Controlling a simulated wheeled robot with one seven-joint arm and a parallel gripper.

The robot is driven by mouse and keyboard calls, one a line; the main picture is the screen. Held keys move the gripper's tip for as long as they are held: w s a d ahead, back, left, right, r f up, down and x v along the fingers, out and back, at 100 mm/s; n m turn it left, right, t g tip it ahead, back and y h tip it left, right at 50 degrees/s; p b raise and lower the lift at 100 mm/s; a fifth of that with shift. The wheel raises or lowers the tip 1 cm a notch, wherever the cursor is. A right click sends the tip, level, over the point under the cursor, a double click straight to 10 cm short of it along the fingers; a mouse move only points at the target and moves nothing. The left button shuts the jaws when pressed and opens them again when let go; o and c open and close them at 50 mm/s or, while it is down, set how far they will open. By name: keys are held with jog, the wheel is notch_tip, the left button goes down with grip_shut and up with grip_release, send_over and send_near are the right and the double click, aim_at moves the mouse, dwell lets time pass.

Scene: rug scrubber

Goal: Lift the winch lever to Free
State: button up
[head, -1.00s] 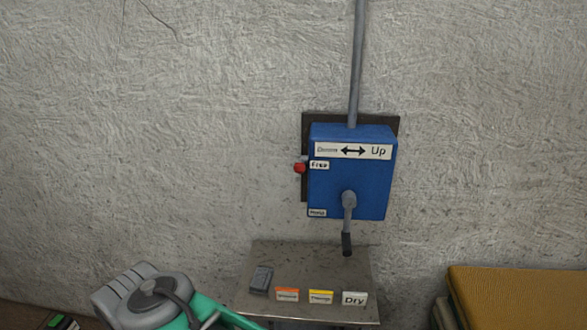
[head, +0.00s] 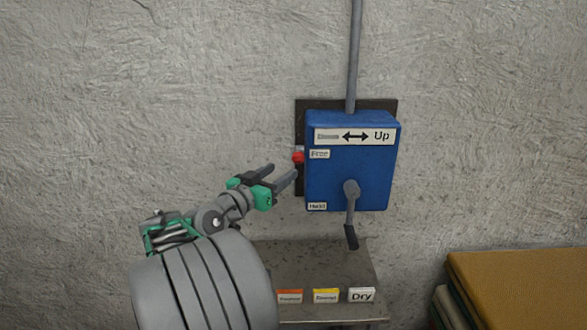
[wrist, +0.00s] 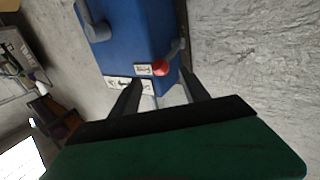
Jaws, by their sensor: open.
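The winch is a blue box (head: 350,172) on a dark wall plate, with "Free" (head: 319,154) near its upper left and "Hold" (head: 317,206) at its lower left. The winch lever has a red knob (head: 298,157) on the box's left side, level with the Free label. My gripper (head: 284,174) is open, just left of and slightly below the knob. In the wrist view the red knob (wrist: 160,68) lies just beyond the fingertips (wrist: 163,82), roughly between them. I cannot tell whether a finger touches it.
A grey crank handle (head: 351,210) hangs down the box's front. A metal table (head: 345,260) with several label cards, including "Dry" (head: 361,295), stands below. A mustard-coloured stack (head: 520,285) is at the lower right. The wall left of the box is clear.

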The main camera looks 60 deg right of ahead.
aim_at(295, 161)
jog(key=d+p, duration=0.1)
jog(key=d, duration=0.1)
jog(key=d+p, duration=0.1)
jog(key=d, duration=0.1)
jog(key=s+d, duration=0.1)
jog(key=d, duration=0.2)
jog(key=shift+r+p, duration=0.2)
jog(key=shift+p, duration=0.2)
jog(key=shift+d+f, duration=0.1)
jog(key=shift+d, duration=0.15)
jog(key=shift+c, duration=0.3)
grip_shut()
